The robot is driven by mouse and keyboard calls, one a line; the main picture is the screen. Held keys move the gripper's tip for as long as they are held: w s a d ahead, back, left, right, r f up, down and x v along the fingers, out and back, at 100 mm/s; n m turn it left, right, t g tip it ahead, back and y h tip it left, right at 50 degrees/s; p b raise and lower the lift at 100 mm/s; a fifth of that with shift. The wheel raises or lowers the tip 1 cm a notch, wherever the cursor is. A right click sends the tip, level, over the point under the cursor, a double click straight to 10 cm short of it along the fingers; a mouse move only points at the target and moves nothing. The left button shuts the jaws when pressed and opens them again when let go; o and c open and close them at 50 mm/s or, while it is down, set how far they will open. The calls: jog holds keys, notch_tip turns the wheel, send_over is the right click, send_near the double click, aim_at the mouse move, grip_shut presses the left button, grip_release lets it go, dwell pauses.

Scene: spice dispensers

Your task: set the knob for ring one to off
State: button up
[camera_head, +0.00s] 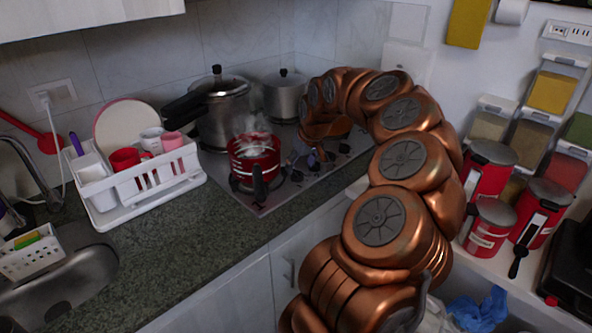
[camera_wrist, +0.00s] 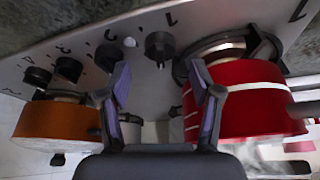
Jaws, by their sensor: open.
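The knob for ring one (camera_wrist: 159,46) is a black knob below the printed numeral 1 on the grey hob panel in the wrist view. Its pointer shows as a small dark tab toward the bottom. My gripper (camera_wrist: 161,80) is open, with its purple-grey fingers spread to either side of the knob's line, apart from it. In the head view my gripper (camera_head: 318,157) is over the hob's knob area, beside the red pot; this knob's setting cannot be told there.
Several other black knobs, such as one by the 2 (camera_wrist: 108,57), line up to the left. The red pot (camera_wrist: 245,100) is close to the right finger, and steams in the head view (camera_head: 254,162). An orange-brown pot (camera_wrist: 55,125) stands left.

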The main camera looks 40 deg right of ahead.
aim_at(298, 171)
jog(key=shift+p+x, duration=0.3)
jog(key=shift+x, duration=1.65)
jog(key=c, duration=1.1)
jog(key=shift+n, duration=0.3)
jog(key=shift+n+y, duration=0.6)
jog(key=shift+n, duration=0.5)
jog(key=shift+r, duration=0.1)
jog(key=o, duration=1.1)
